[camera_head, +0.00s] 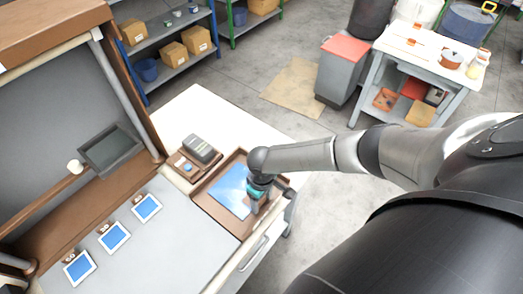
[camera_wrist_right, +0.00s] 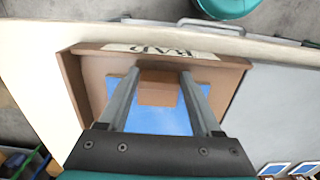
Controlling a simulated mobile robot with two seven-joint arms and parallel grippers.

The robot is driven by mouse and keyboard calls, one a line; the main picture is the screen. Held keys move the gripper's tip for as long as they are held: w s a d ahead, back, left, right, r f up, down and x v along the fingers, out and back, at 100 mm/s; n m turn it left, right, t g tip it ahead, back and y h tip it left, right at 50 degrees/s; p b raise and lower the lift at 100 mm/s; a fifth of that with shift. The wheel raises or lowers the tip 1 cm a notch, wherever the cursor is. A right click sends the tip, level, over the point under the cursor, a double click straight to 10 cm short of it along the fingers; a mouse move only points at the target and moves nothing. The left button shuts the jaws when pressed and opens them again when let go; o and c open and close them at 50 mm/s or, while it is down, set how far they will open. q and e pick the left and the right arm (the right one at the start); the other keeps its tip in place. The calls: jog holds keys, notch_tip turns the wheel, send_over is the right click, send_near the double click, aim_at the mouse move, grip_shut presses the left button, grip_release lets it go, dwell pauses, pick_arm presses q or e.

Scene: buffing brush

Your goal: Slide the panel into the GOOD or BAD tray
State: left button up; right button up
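A blue panel (camera_head: 229,192) lies flat in a shallow brown wooden tray (camera_head: 213,214) on the bench. In the right wrist view, the tray (camera_wrist_right: 88,85) carries a pale label (camera_wrist_right: 165,50) that appears to read BAD, and the blue panel (camera_wrist_right: 150,122) shows beneath the fingers. My right gripper (camera_head: 260,198) is over the right part of the tray. In the wrist view, its fingers (camera_wrist_right: 160,80) stand on both sides of a brown block (camera_wrist_right: 158,92) and appear closed on it, over the panel. Whether the block touches the panel is unclear. My left gripper is out of view.
Three smaller blue panels (camera_head: 114,236) lie in a row on the grey bench top. A grey device (camera_head: 199,148) sits on a small wooden holder behind the tray. A dark grey tray (camera_head: 110,150) is at the left. A white side table (camera_head: 422,62) stands beyond.

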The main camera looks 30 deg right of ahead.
jog(key=o, duration=0.5)
jog(key=shift+c, duration=0.2)
notch_tip(320, 180, up, 15)
jog(key=p, duration=0.1)
jog(key=shift+r+p, duration=0.15)
jog(key=shift+p, duration=0.25)
dwell(0.3)
